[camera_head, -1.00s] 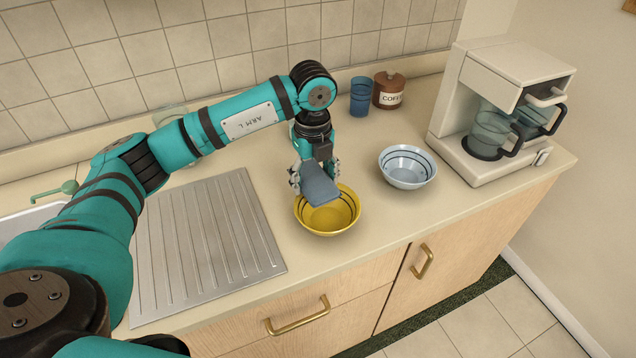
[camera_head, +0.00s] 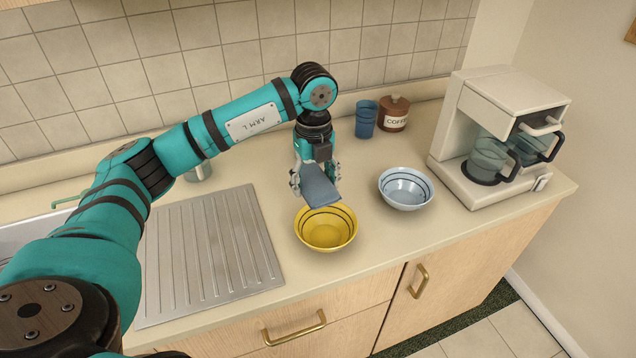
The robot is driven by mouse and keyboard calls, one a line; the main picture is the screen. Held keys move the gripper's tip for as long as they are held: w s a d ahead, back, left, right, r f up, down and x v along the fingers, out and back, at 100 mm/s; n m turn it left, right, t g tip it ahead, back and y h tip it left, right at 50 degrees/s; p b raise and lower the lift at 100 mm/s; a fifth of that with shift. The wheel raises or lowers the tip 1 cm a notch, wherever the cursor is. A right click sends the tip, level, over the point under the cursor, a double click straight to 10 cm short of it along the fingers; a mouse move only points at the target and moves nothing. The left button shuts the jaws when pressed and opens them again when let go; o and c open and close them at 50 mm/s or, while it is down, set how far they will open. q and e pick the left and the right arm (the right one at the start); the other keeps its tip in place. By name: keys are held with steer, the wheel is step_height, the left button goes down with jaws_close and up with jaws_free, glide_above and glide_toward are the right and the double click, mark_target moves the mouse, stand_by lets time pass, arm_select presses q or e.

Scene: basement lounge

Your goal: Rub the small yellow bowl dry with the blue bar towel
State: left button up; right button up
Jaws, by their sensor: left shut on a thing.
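The small yellow bowl (camera_head: 328,236), with dark rings inside, stands upright on the counter, right of the metal drainboard. My left gripper (camera_head: 314,181) points down at the bowl's back edge. It is shut on the blue bar towel (camera_head: 320,189), a small grey-blue folded piece that hangs tilted toward the bowl. The towel's lower end overlaps the bowl's back rim in the picture; I cannot tell whether they touch. The bowl's inside is mostly in sight. My right gripper is not in view.
A light blue bowl (camera_head: 405,189) stands close on the right. Behind are a blue cup (camera_head: 366,120) and a coffee canister (camera_head: 394,115). A coffee maker (camera_head: 490,135) fills the right end. The ribbed drainboard (camera_head: 210,255) lies left. The counter's front edge is close before the bowl.

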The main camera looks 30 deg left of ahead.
arm_select(q)
steer(key=shift+r, duration=0.6)
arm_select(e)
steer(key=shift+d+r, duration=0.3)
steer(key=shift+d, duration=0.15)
arm_select(q)
steer(key=shift+r+p, duration=0.15)
steer(key=shift+p, duration=0.2)
step_height(320, 180, up, 8)
steer(key=p, duration=0.5)
steer(key=shift+f, duration=0.2)
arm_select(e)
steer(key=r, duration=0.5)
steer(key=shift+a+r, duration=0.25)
